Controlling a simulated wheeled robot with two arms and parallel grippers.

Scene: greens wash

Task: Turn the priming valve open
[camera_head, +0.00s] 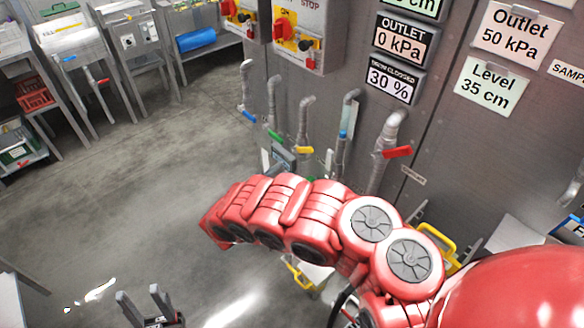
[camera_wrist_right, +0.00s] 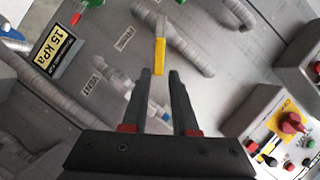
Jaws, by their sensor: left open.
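Several valves with coloured handles sit on pipes along the grey panel. One yellow valve handle (camera_head: 303,150) shows in the head view, with green (camera_head: 275,135), blue (camera_head: 249,116) and red (camera_head: 397,152) handles nearby. In the right wrist view, a yellow handle (camera_wrist_right: 159,56) hangs just beyond the tips of my right gripper (camera_wrist_right: 160,73). Its two fingers are apart with nothing held; contact with the handle cannot be told. In the head view my right arm hides most of that gripper. My left gripper (camera_head: 146,297) is open and empty, low over the floor.
Display plates (camera_head: 402,42) and paper signs (camera_head: 490,84) are on the panel above. A control box with a red knob (camera_head: 285,28) is above the pipes; one also shows in the right wrist view (camera_wrist_right: 291,122). Benches stand at the far left. The middle floor is clear.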

